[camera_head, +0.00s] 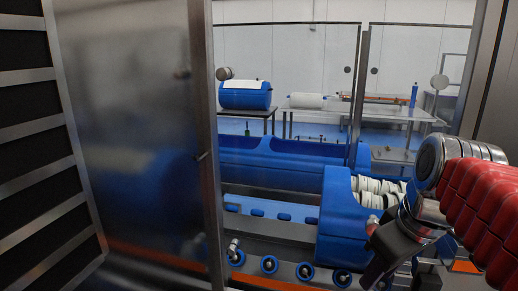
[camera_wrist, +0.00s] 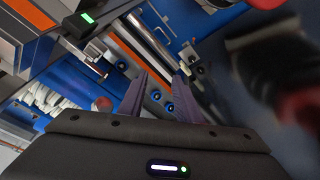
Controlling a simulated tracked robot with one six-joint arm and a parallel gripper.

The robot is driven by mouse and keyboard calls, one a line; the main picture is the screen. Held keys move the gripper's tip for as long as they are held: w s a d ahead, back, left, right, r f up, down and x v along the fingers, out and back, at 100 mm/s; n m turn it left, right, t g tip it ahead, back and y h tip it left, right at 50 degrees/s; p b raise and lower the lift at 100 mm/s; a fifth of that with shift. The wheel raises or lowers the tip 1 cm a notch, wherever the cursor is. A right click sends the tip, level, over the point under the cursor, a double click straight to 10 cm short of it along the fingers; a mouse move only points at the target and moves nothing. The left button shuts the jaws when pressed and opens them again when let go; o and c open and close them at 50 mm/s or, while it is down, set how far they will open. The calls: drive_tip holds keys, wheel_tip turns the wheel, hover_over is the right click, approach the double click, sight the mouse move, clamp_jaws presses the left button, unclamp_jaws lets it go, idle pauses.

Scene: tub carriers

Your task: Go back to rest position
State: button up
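My gripper (camera_wrist: 160,78) shows in the wrist view with its two dark purple fingers apart. Nothing is visible between them, and blue and metal machinery lies behind. In the head view my arm, with red ribbed sleeves, reaches in from the right. Its dark wrist end is in front of a blue tub (camera_head: 340,220), and the fingers cannot be made out clearly there. The tub holds several white rolls (camera_head: 376,187). White rolls also show at the left of the wrist view (camera_wrist: 50,100). My arm hides part of the tub's right side.
A metal-framed panel (camera_head: 135,130) stands close on the left. A low rail with blue rollers (camera_head: 269,264) runs along the front. Long blue tubs (camera_head: 285,147) lie behind. Beyond the glass, a table (camera_head: 370,110) carries a white roll (camera_head: 307,100) and a blue bottle (camera_head: 414,91).

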drive_tip(key=s+a+f+m+t, duration=0.2)
drive_tip(key=s+a+f+m, duration=0.2)
drive_tip(key=f, duration=0.6)
drive_tip(key=shift+s+a+f+m+h, duration=0.15)
drive_tip(key=shift+s+a+m+h, duration=0.2)
drive_tip(key=shift+s+a, duration=0.85)
